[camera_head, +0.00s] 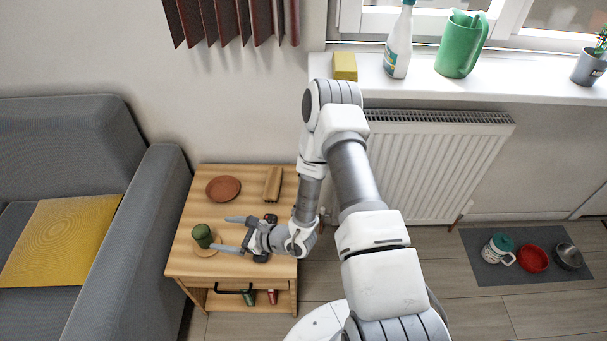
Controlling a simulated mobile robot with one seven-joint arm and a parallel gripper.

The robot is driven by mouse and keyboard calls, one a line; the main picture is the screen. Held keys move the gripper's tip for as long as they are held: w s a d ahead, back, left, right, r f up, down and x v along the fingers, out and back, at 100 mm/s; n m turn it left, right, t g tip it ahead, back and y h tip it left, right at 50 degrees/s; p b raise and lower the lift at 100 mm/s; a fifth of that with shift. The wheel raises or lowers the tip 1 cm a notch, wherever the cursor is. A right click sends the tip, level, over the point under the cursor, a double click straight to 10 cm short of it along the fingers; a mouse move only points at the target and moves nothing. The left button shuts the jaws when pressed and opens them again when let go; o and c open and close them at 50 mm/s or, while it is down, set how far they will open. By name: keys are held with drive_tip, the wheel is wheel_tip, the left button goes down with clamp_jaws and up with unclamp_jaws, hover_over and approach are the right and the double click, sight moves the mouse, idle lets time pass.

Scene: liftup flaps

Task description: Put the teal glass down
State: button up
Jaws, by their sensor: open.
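Whether a finger touches the glass cannot be told. Nothing is held between the fingers.
A terracotta plate (223,189) and a brown wooden object (273,183) lie at the table's back. A grey sofa (150,215) stands close on the left. A radiator (440,165) is behind right. A floor mat (490,272) holds a mug and bowls.

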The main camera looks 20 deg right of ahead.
drive_tip(key=s+a+r+n+g+y, duration=0.1)
drive_tip(key=s+r+n+g, duration=0.3)
drive_tip(key=r+n, duration=0.6)
drive_tip(key=s+a+r+n+g, duration=0.1)
drive_tip(key=s+r+n+g, duration=0.3)
drive_tip(key=r, duration=1.1)
drive_tip(key=s+d+r+n+t+h, duration=0.2)
drive_tip(key=s+d+r+n+h, duration=0.3)
drive_tip(key=d, duration=0.4)
drive_tip(key=s+d+r+n+t+h, duration=0.3)
drive_tip(key=s+d+r+n+h, duration=0.3)
drive_tip(key=d+r, duration=0.4)
drive_tip(key=shift+s+d+r+h, duration=0.25)
drive_tip(key=shift+s+h, duration=0.35)
drive_tip(key=shift+s, duration=0.35)
drive_tip(key=shift+r, duration=0.1)
wheel_tip(320, 180, up, 17)
drive_tip(key=p, duration=1.7)
drive_tip(key=shift+r, duration=0.15)
